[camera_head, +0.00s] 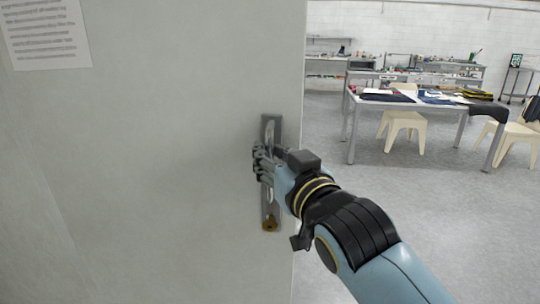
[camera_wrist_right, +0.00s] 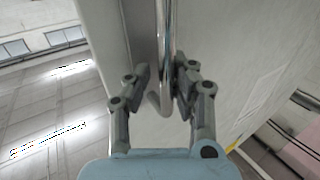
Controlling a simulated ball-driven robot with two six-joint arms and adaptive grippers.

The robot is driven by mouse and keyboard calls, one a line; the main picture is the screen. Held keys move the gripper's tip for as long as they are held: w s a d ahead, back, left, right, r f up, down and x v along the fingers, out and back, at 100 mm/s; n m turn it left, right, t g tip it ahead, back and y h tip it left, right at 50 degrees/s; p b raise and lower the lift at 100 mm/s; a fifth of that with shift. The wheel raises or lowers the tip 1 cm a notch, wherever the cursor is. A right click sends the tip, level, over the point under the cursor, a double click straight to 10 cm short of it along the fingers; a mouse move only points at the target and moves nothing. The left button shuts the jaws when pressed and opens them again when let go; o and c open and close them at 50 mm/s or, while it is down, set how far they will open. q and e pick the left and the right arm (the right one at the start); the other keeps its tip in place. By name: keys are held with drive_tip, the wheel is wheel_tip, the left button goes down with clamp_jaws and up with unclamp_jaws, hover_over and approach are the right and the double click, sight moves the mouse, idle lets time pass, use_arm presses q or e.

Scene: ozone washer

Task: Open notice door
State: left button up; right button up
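The grey door (camera_head: 150,150) fills the left half of the head view, with a white printed notice (camera_head: 47,32) at its upper left. A metal handle plate (camera_head: 270,125) is near the door's right edge. My right gripper (camera_head: 262,165) is at the handle, with its fingers partly covering it. In the right wrist view, the shiny bar handle (camera_wrist_right: 164,40) runs between the two fingers of my right gripper (camera_wrist_right: 160,75). The right finger is close to or touching the bar; a gap shows on the left side. My left gripper is not in view.
To the right of the door edge is a room with a grey floor (camera_head: 350,220). A table (camera_head: 400,101) with items on it and pale chairs (camera_head: 403,122) stand there. Benches (camera_head: 420,77) line the back. Floor between door and table is clear.

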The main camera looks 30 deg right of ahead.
drive_tip(key=shift+o, duration=1.1)
drive_tip(key=shift+w+a, duration=0.1)
